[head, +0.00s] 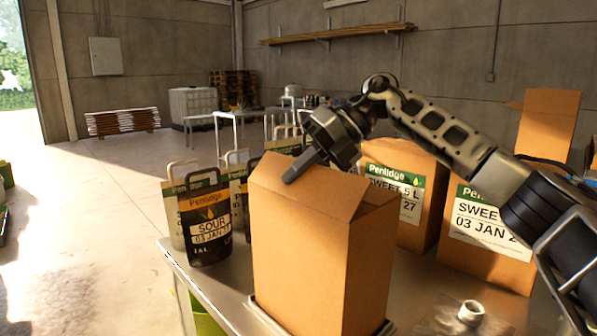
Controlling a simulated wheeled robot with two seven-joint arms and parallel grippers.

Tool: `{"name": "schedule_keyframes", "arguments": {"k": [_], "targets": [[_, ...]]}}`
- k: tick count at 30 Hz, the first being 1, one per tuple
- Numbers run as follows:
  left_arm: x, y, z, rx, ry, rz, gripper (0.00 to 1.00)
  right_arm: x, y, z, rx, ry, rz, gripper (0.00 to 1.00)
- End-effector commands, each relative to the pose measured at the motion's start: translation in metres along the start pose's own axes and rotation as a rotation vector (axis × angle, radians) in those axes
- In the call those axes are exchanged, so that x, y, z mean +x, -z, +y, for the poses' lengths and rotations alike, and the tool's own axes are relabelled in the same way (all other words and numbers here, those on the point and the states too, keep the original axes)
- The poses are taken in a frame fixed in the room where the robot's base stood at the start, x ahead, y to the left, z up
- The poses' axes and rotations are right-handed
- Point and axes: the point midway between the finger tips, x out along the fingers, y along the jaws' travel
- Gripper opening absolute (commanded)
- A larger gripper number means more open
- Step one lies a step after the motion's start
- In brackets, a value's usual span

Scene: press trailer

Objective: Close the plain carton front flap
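The plain brown carton (310,265) stands upright at the front of the table, with no label on the faces I see. Its front flap (320,192) lies folded in over the top, sloping slightly. A smaller flap (373,197) shows at the right side of the top. My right gripper (290,177) reaches in from the right, over the carton, its fingertip at or just above the flap's left part. The fingers line up as one dark bar, so I cannot tell whether they are apart. Contact is unclear. My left gripper is not in view.
Two labelled cartons stand behind right; one (400,192) is close to the plain carton, the other (490,235) has a raised flap (548,125). Several pouches, including a dark one (205,225), stand left. A white cap-like piece (471,312) lies on the table (425,300) at front right.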

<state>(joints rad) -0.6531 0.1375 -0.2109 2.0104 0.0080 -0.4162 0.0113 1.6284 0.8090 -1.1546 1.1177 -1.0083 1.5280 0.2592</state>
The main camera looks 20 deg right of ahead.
Motion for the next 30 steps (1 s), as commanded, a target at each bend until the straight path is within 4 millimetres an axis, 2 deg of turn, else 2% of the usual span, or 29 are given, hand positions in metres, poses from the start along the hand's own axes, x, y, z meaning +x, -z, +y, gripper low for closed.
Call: {"name": "schedule_keyframes", "arguments": {"k": [1,3,4,12,16,20,30], "targets": [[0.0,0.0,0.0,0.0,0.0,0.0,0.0,-0.001,0.0,0.0,0.0,0.0,-0.003,0.0],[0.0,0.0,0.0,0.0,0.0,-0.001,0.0,-0.001,0.0,0.0,0.0,0.0,-0.003,0.22],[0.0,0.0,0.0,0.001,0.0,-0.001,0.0,-0.001,0.0,0.0,0.0,0.0,-0.002,0.25],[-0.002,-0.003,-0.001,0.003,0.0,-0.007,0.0,-0.001,0.0,0.0,0.0,0.001,-0.001,0.25],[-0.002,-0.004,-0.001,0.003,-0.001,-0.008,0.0,-0.01,-0.001,0.0,0.0,0.001,-0.004,0.25],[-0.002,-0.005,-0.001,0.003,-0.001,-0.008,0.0,-0.033,-0.001,0.001,-0.001,0.0,-0.007,0.25],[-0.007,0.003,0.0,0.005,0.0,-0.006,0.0,-0.116,-0.002,0.003,0.001,-0.002,-0.006,0.25]]}}
